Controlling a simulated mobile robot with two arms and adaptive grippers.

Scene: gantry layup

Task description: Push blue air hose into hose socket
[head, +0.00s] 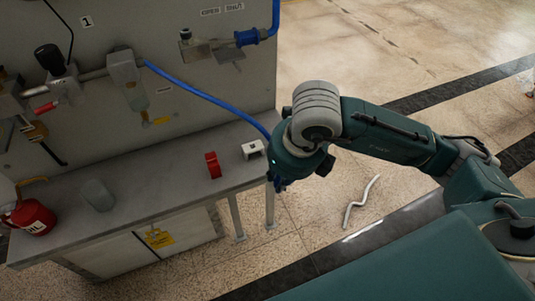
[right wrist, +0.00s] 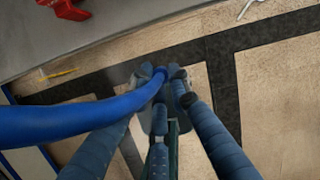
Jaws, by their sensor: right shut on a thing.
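The blue air hose (head: 205,92) runs from a grey fitting (head: 125,72) on the wall panel, down and right to my right gripper (head: 278,182). In the right wrist view, the fingers of my right gripper (right wrist: 164,78) are closed around the hose (right wrist: 75,120) near its end. In the head view, the wrist hides most of the fingers and the held end. The gripper is beyond the bench's right end, above the floor. A metal fitting with a blue connector (head: 248,37) is on the upper panel; I cannot tell whether it is the hose socket. My left gripper is out of view.
A bent pale rod (head: 361,203) lies on the floor. The panel has valves with handles at left.

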